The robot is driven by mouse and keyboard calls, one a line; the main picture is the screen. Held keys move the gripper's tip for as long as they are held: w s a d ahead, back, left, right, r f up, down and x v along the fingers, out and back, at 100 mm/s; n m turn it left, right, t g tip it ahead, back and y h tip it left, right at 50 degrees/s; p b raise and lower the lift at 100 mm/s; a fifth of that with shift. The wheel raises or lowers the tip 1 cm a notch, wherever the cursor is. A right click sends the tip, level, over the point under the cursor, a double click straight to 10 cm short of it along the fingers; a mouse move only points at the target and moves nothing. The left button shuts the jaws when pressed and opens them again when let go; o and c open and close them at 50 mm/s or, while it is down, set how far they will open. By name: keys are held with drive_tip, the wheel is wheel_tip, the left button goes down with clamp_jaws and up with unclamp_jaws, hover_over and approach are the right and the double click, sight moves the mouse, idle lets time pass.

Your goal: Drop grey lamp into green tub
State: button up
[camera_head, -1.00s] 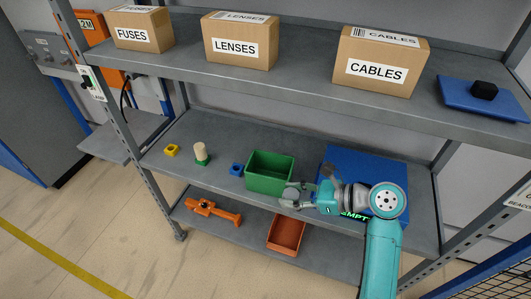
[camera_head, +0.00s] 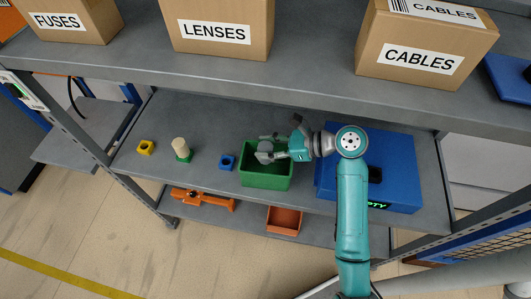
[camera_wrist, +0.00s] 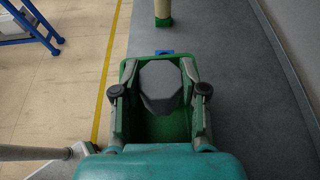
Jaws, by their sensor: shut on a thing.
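The grey lamp (camera_wrist: 160,85) is a dark grey faceted piece, held between the two fingers of my gripper (camera_wrist: 160,92) in the wrist view. The green tub (camera_wrist: 170,130) lies below the lamp in that view, its opening behind and around it. In the head view my gripper (camera_head: 268,147) is over the green tub (camera_head: 265,180) on the middle shelf. The lamp there (camera_head: 264,155) shows grey, at about the tub's rim. I cannot tell how far inside the rim it hangs.
A blue box (camera_head: 400,175) stands right of the tub. Left of it are a small blue block (camera_head: 227,162), a cream cylinder on a green base (camera_head: 181,148) and a yellow block (camera_head: 146,147). The upper shelf edge (camera_head: 250,80) runs above. An orange tray (camera_head: 284,220) is below.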

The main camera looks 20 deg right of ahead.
drive_tip(key=shift+f, duration=2.5)
drive_tip(key=shift+f, duration=0.6)
drive_tip(key=o, duration=1.1)
drive_tip(key=shift+c, duration=0.2)
drive_tip(key=shift+r, duration=0.1)
drive_tip(key=shift+r, duration=0.3)
drive_tip(key=v, duration=1.2)
drive_tip(key=shift+r, duration=0.15)
drive_tip(key=shift+s, duration=0.1)
